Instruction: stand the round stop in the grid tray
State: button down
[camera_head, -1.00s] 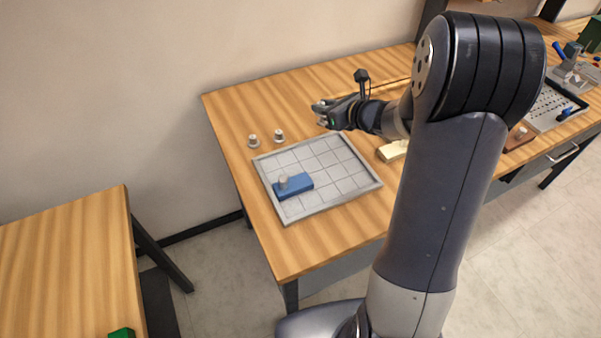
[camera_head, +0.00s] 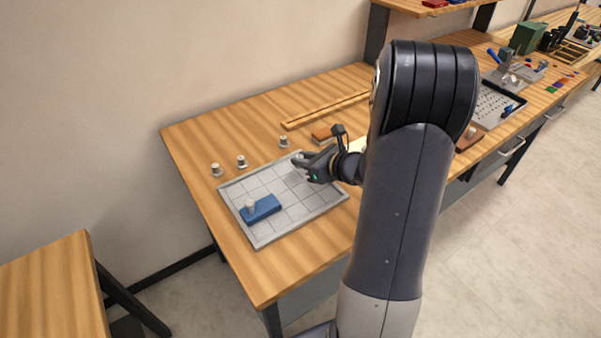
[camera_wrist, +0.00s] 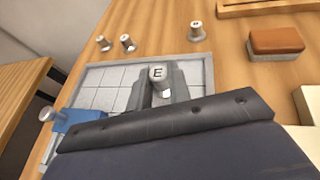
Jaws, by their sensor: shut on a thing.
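The grid tray (camera_head: 290,215) is a flat grey tray with square cells and a raised rim; its back part also shows in the wrist view (camera_wrist: 97,78). My gripper (camera_head: 302,164) is over its back right part. In the wrist view my gripper (camera_wrist: 160,88) is shut on a round stop (camera_wrist: 158,74), a light metal cylinder with an "E" on its top. The stop looks about upright; its lower end is hidden, so I cannot tell whether it touches the tray. A blue block (camera_head: 265,207) with a round knob (camera_head: 250,203) sits in the tray's left part.
Two similar stops (camera_head: 216,169) (camera_head: 241,161) stand behind the tray at left, and another (camera_head: 283,141) behind its middle. A brown-orange block (camera_head: 322,134) and wooden rails (camera_head: 330,107) lie farther back. The tray's front right cells are clear.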

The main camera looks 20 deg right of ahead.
aim_at(304, 177)
jog(key=shift+f, duration=1.95)
jog(key=shift+f, duration=0.1)
jog(key=shift+f+b, duration=0.15)
jog(key=shift+b, duration=0.25)
jog(key=c, duration=1.3)
grip_release()
jog(key=shift+r, duration=0.2)
jog(key=shift+r+p, duration=0.15)
jog(key=shift+p, duration=0.2)
jog(key=v, duration=1.2)
jog(key=shift+b, duration=0.35)
